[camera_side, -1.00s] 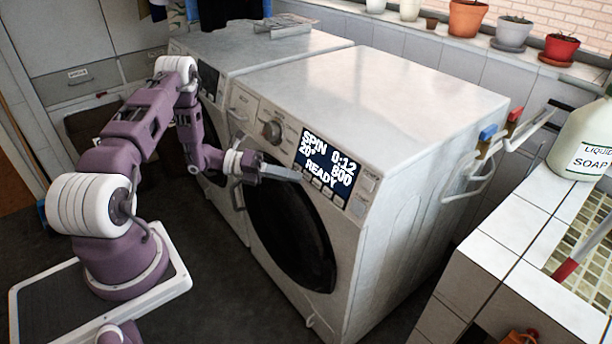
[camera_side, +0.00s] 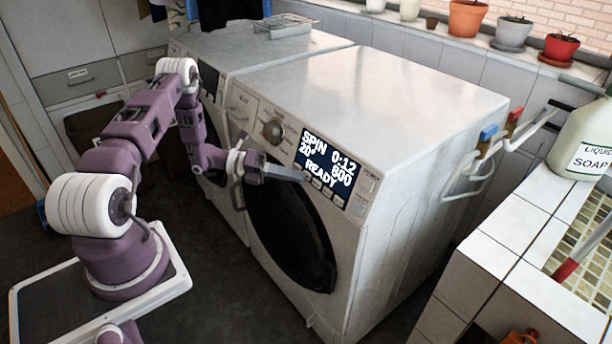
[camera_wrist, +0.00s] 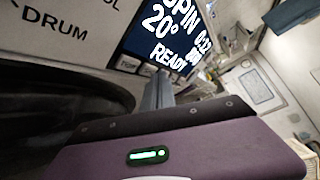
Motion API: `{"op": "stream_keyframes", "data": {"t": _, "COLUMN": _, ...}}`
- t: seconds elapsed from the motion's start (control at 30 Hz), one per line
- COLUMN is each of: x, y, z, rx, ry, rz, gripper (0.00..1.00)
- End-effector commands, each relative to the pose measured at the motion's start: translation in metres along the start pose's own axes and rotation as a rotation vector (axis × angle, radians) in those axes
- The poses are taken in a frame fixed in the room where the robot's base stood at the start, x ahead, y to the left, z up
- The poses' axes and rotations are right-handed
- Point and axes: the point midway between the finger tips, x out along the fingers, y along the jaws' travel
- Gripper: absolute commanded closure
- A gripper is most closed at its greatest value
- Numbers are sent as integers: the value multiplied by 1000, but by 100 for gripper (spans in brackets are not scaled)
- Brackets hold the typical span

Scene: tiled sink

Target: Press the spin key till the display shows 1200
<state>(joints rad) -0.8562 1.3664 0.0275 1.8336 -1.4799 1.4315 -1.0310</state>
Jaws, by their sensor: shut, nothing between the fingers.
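The front washing machine (camera_side: 400,100) has a dark display (camera_side: 327,170) that reads SPIN, 0:12, 20°, 800 and READY. The display (camera_wrist: 165,35) also shows, partly cut off, in the wrist view. A row of small keys (camera_side: 322,189) runs just below the display. In the wrist view a few keys (camera_wrist: 130,64) show with tiny labels, and I cannot make out which is the spin key. My gripper (camera_side: 303,177) is shut and empty, with its tip close to the left keys under the display. I cannot tell whether it touches one. In the wrist view its fingers (camera_wrist: 158,90) point toward the key row.
A round knob (camera_side: 272,131) stands out left of the display. The dark round door (camera_side: 290,235) is below the gripper. A second machine (camera_side: 245,48) stands behind. The tiled counter (camera_side: 520,240) with a soap bottle (camera_side: 585,140) is on the right.

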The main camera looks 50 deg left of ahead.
Motion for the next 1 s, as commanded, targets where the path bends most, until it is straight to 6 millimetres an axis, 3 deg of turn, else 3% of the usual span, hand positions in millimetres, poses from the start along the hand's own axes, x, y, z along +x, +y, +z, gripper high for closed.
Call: {"op": "stream_keyframes", "data": {"t": 1.0, "x": 5, "y": 4, "z": 4, "rx": -1, "ry": 0, "rz": 0, "gripper": 100}}
